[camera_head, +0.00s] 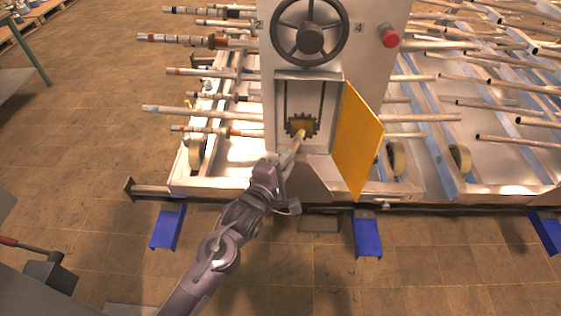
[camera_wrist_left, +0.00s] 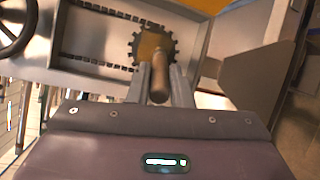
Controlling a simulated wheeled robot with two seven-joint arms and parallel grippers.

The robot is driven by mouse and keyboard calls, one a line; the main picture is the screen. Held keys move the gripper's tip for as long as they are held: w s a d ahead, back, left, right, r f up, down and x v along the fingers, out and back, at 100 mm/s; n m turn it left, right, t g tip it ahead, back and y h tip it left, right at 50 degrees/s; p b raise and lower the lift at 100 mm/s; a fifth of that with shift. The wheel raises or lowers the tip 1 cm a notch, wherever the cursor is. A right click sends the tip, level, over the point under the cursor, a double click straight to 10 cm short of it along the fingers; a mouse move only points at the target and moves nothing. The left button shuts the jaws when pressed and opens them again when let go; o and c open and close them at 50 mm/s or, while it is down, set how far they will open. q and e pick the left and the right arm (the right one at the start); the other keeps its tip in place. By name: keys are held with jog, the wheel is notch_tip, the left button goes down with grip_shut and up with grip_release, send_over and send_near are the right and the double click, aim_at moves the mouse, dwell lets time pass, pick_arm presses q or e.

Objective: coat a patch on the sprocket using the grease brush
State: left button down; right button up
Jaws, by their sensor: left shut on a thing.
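The dark toothed sprocket (camera_head: 290,128) sits in the open recess of the grey panel, below a chain; it also shows in the left wrist view (camera_wrist_left: 135,48). My left gripper (camera_head: 288,160) is just below and in front of it, shut on the wooden handle of the grease brush (camera_head: 297,143). In the left wrist view the brush handle (camera_wrist_left: 158,88) lies between the fingers and points at the sprocket. A golden-brown area covers the sprocket's middle; I cannot tell whether it is bristles or the sprocket's face, nor whether the brush touches. My right gripper is out of view.
A yellow door (camera_head: 357,140) stands open at the right of the recess. A handwheel (camera_head: 310,33) and a red button (camera_head: 388,36) are above. Racks of rods (camera_head: 200,110) flank the panel. Blue feet (camera_head: 367,238) stand on the floor, with clear tiles in front.

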pick_arm(q)
jog(key=shift+w+a+r+p, duration=0.15)
jog(key=shift+r+p, duration=0.3)
jog(key=shift+p, duration=0.85)
jog(key=d+p, duration=0.1)
jog(key=d, duration=0.1)
jog(key=d+r+p, duration=0.1)
jog(key=shift+d+p, duration=0.4)
dwell(1.5)
